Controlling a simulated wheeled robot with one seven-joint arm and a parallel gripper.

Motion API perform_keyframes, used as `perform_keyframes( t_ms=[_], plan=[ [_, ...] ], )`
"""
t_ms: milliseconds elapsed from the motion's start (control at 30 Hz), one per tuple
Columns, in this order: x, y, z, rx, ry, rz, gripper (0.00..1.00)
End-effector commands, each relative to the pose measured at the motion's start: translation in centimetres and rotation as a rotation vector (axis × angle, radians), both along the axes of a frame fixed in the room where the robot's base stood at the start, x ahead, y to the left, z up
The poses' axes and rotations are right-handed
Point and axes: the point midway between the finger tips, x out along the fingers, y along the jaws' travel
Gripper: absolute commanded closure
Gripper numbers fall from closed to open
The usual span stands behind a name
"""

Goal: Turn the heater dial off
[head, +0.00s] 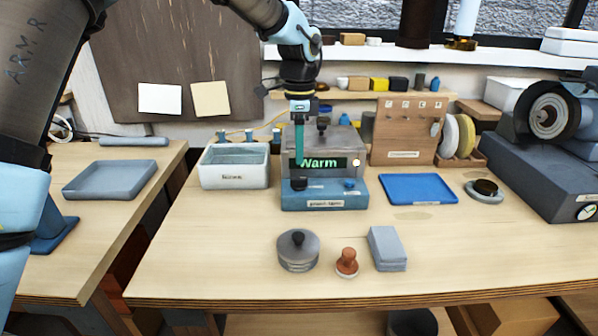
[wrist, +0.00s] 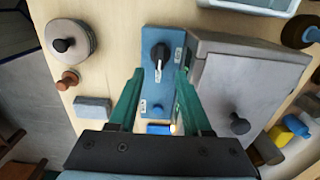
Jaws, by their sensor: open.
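The heater (head: 320,143) is a grey box with a green display reading "Warm" and a blue front panel (head: 325,199). Its black dial (head: 298,184) sits at the panel's left. In the wrist view the dial (wrist: 160,56) has a white pointer line, and small labels surround it; I cannot read them. A blue button (head: 350,185) sits at the panel's right and shows in the wrist view (wrist: 157,108). My gripper (head: 299,158) is above the panel, pointing down. In the wrist view its green fingers (wrist: 160,73) are apart and empty, with the dial just beyond their tips.
A lidded round pot (head: 298,251), an orange-brown knobbed piece (head: 346,262) and a grey block (head: 387,248) stand in front of the heater. A white bin (head: 235,166) is left of it, a blue tray (head: 417,189) right. The front table edge is clear.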

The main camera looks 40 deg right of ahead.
Motion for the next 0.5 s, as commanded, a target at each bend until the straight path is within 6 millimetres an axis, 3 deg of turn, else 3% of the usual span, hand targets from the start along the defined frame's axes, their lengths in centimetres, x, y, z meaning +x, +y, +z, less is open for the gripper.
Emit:
perform_keyframes(
  t_ms=[233,500],
  plan=[
    [-0.1,0.1,-4.5,0.003,0.002,0.001,0.51],
    [0.0,0.1,-7.0,0.001,0.001,0.002,0.51]
  ],
)
